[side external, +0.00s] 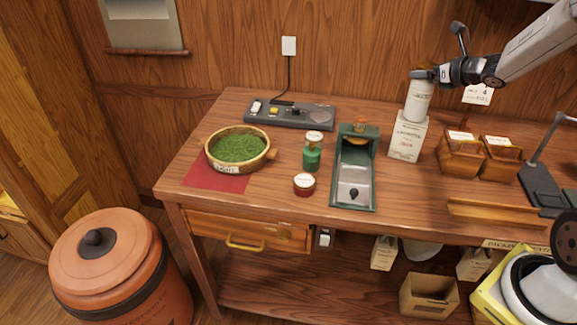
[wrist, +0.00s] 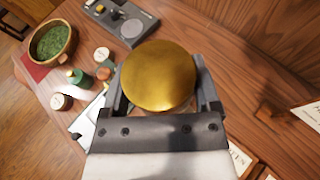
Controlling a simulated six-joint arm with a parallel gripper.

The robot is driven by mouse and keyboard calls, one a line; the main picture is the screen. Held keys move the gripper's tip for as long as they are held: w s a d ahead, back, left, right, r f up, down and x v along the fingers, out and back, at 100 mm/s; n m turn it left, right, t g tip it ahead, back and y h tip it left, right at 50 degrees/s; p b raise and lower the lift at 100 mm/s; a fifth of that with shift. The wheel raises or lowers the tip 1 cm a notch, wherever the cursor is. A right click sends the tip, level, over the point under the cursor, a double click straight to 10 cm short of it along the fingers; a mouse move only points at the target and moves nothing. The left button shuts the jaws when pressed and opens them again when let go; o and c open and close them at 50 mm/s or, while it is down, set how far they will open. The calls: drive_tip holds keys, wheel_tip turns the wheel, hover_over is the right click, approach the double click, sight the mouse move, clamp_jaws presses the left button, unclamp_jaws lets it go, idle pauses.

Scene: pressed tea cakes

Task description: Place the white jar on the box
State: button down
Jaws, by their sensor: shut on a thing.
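The white jar (side external: 418,103) is upright in the side external view, with its lower end right at the top of the white printed box (side external: 407,138). I cannot tell whether it rests on the box or hangs just above it. My gripper (side external: 424,75) is shut on the jar near its top. In the wrist view the jar's round gold lid (wrist: 158,75) sits between the two fingers and hides most of the jar and the box below.
Left of the box are a green press (side external: 355,185), a green jar (side external: 312,155), a small red jar (side external: 304,184) and a bowl of green leaves (side external: 238,148). A grey control panel (side external: 290,115) lies behind. Wooden holders (side external: 461,155) stand close on the right.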

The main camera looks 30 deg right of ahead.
drive_tip(key=shift+f, duration=0.1)
unclamp_jaws()
idle(0.3)
drive_tip(key=v, duration=1.2)
idle(0.7)
